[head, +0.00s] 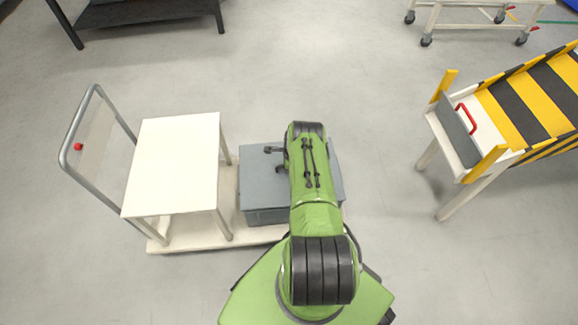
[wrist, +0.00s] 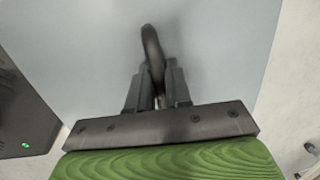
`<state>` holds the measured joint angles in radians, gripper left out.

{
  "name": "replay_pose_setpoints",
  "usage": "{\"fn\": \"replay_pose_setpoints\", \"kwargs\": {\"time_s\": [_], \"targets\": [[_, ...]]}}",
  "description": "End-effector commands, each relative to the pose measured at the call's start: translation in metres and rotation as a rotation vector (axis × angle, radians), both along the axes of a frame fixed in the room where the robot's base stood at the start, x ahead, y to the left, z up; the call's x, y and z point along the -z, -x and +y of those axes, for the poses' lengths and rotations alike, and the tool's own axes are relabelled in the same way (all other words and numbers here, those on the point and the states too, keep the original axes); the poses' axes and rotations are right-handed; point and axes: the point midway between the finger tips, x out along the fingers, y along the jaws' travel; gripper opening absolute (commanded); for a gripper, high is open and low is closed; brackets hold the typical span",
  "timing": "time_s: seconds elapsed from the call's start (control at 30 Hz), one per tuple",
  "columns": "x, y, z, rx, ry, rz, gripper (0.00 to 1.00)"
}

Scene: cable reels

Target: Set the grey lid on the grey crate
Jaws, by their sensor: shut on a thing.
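The grey lid (head: 258,163) lies over the top of the grey crate (head: 265,217) in the head view, covering most or all of it. My arm hides the middle of the lid, so I cannot tell whether it rests fully on the rim. In the wrist view the lid (wrist: 90,60) fills most of the picture as a flat pale grey plate. My gripper (wrist: 158,75) is shut on the lid's dark curved handle (wrist: 151,42).
The crate stands on a cream cart deck (head: 228,190). A white table (head: 175,165) and a grey push handle (head: 75,140) are to its left. A yellow-and-black striped conveyor (head: 530,100) with a red handle stands at right. The floor between is clear.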

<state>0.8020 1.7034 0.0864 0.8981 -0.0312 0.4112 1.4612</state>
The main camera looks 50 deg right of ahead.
Motion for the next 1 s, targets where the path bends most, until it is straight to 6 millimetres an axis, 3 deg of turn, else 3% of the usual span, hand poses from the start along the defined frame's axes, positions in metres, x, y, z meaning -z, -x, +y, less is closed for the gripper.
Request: {"fn": "replay_pose_setpoints", "kwargs": {"time_s": [0.9,0.93,1.0], "targets": [[0.013,0.0,-0.001,0.0,0.001,0.0,0.0],[0.013,0.0,-0.001,0.0,0.001,0.0,0.22],[0.013,0.0,-0.001,0.0,0.001,0.0,0.33]]}}
